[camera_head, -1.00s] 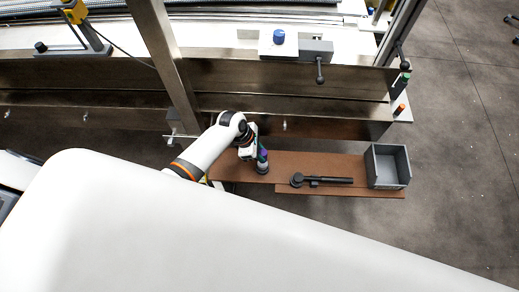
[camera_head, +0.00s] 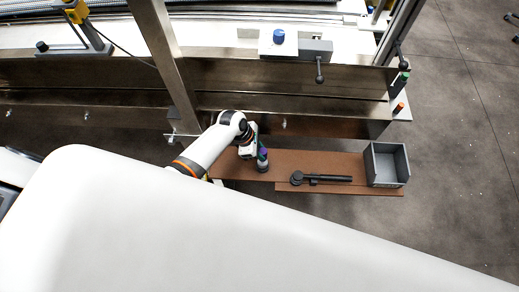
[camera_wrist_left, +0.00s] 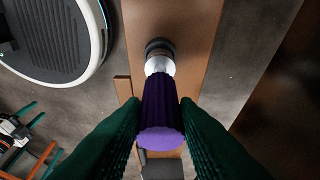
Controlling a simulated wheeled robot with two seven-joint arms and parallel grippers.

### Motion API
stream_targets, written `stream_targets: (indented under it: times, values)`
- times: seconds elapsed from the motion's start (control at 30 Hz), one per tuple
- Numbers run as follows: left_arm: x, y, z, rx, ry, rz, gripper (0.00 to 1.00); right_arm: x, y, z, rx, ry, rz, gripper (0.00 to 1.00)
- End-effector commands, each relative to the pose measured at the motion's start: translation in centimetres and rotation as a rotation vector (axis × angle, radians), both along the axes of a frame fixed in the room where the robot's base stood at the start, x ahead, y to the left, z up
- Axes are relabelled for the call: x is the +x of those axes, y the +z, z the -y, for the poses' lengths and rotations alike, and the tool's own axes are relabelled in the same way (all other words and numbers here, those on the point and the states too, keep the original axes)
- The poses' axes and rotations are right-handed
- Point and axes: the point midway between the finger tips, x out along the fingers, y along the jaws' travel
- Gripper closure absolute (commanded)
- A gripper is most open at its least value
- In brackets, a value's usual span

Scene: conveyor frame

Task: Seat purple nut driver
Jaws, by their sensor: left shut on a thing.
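The purple nut driver (camera_wrist_left: 162,105) stands in the middle of the left wrist view, its handle end nearest the camera. My left gripper (camera_wrist_left: 160,125) is shut on the handle, with a dark green finger on each side. Beyond the handle, a silvery part (camera_wrist_left: 160,64) meets a round black piece (camera_wrist_left: 159,46) at the brown shelf. Whether the driver is fully down there I cannot tell. My right gripper is out of view.
A black long-handled tool (camera_head: 325,179) lies along the shelf to the right of the driver. A grey open bin (camera_head: 388,184) stands at the shelf's right end. The metal conveyor frame (camera_head: 290,78) runs behind the shelf.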

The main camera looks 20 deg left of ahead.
Motion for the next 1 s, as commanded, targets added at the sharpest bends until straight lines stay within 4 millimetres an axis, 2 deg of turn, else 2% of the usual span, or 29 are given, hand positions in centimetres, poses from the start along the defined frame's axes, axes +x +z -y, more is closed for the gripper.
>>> stream_targets:
  times: [0.3,0.67,1.0]
  values:
    - [0.1,0.1,0.0,-0.001,0.000,0.000,0.95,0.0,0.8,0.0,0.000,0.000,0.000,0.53]
    - [0.1,-0.1,0.0,-0.001,0.000,0.001,0.95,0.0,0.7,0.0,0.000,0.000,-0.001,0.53]
    - [0.1,-1.1,0.0,-0.001,0.000,0.001,0.95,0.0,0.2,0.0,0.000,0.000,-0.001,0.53]
